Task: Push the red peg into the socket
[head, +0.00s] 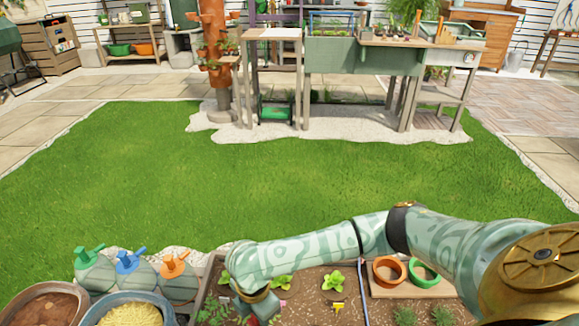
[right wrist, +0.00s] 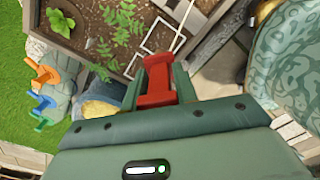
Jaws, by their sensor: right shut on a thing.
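The red peg (right wrist: 158,82) is between the two fingers of my right gripper (right wrist: 158,88) in the right wrist view, and the gripper is shut on it. In the head view my right gripper (head: 256,305) is low over the left part of the planter bed, with a bit of red below it at the bottom edge. Thin white lines (right wrist: 134,60) form an outline close to the peg's far end in the right wrist view. I cannot make out the socket, or whether the peg touches anything. My left gripper is not in view.
The soil bed (head: 310,282) holds seedlings, a blue line and a board with orange (head: 389,271) and green (head: 424,272) pot rings. Left of it are spray bottles (head: 130,268) and bowls of brown (head: 42,308) and yellow (head: 130,314) material. Lawn lies beyond.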

